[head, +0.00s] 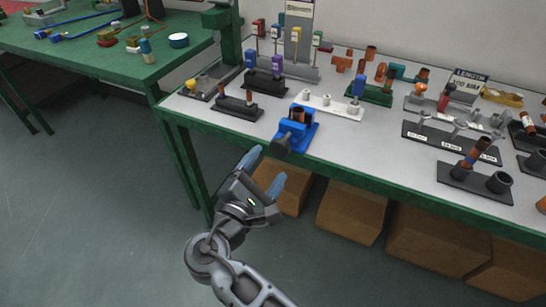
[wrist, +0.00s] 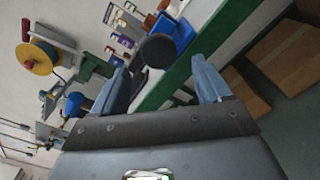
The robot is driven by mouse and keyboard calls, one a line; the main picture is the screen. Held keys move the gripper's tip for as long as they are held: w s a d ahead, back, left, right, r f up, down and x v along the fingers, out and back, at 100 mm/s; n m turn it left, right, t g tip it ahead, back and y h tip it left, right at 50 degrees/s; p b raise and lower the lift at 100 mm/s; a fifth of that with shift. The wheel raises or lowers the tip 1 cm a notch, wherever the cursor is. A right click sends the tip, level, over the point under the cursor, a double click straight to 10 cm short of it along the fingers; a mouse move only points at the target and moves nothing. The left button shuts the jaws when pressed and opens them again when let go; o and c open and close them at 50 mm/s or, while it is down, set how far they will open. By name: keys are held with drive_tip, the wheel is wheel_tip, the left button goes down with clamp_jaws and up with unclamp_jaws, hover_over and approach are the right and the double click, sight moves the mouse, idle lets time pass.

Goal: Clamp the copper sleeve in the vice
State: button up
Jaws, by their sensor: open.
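The blue vice (head: 306,137) stands near the front edge of the white-topped bench. It has a dark round handle (head: 280,144) at its front. A brown copper-coloured sleeve (head: 298,115) stands upright between its jaws; I cannot tell whether the jaws touch it. My gripper (head: 264,171) is open and empty, in front of the bench edge and apart from the vice. In the wrist view, the handle (wrist: 157,50) appears beyond and between my open fingers (wrist: 159,67), with part of the blue vice (wrist: 183,36) behind it.
A black stand with short brown tubes (head: 237,106) is left of the vice. A white plate with pegs (head: 330,108) lies behind it. At right, a dark base (head: 475,176) holds a tilted tube. Cardboard boxes (head: 352,212) stand under the bench. The floor at left is clear.

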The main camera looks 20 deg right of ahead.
sight(278, 149)
drive_tip(key=shift+s+a, duration=0.35)
drive_tip(key=shift+s, duration=0.1)
drive_tip(key=shift+c, duration=0.2)
drive_tip(key=shift+w+d+r+n+p, duration=0.2)
drive_tip(key=shift+w+d+n+p, duration=1.1)
drive_tip(key=shift+n, duration=0.65)
drive_tip(key=shift+w+d+r+n+p, duration=0.2)
drive_tip(key=shift+w+d+n+p, duration=0.75)
drive_tip(key=shift+w+d+n, duration=0.7)
drive_tip(key=shift+w+a+n, duration=0.15)
drive_tip(key=shift+a+n, duration=0.1)
drive_tip(key=shift+n, duration=0.05)
